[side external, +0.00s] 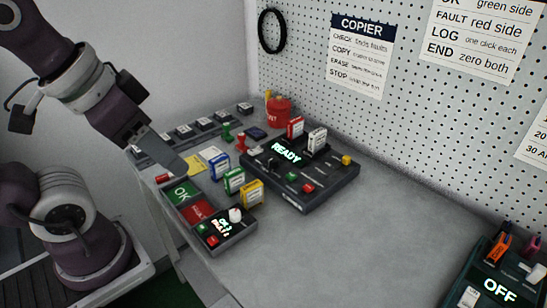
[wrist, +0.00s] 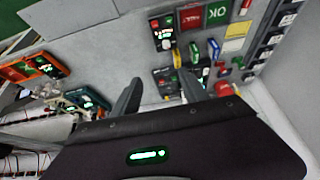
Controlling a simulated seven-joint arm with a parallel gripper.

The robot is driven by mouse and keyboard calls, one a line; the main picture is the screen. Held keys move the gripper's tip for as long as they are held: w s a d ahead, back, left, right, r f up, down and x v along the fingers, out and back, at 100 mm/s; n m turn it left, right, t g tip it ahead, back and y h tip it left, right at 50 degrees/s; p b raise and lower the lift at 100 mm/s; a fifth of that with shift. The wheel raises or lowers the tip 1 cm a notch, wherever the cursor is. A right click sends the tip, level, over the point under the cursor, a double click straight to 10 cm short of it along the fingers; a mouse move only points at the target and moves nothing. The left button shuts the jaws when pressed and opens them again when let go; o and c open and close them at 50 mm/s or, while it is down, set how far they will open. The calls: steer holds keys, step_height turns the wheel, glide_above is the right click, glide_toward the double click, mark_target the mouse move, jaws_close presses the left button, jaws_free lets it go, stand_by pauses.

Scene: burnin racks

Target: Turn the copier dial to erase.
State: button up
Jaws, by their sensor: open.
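The copier (side external: 318,188) is a dark box on the bench with a lit READY display (side external: 286,152). Its top has a green button, a red button and a yellow part. A small dark knob (side external: 273,164), which looks like the dial, sits left of the green button; its setting is too small to read. A red and a white cartridge stand at its back. My gripper (side external: 170,155) is above the bench's left part, left of the copier and apart from it. In the wrist view my gripper (wrist: 160,95) has its fingers spread, empty, with the copier partly hidden beyond them.
Blue, green and yellow cartridges (side external: 234,181) stand in front of the copier. A counter box (side external: 226,238) with a white knob and OK and red pads lies nearer. A red canister (side external: 279,112) stands behind. An OFF box (side external: 497,284) is at right. The middle bench is clear.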

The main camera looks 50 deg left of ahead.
steer(key=w+a+r+g, duration=0.1)
steer(key=w+r+g, duration=0.1)
steer(key=w, duration=0.6)
steer(key=m+g, duration=0.4)
glide_above(274, 158)
steer(key=shift+h, duration=0.4)
steer(key=f, duration=1.7)
steer(key=shift+a+f, duration=0.3)
steer(key=shift+f, duration=0.1)
step_height(274, 158, down, 6)
steer(key=shift+d+r, duration=0.15)
steer(key=shift+f, duration=0.6)
steer(key=shift+n, duration=0.3)
jaws_close()
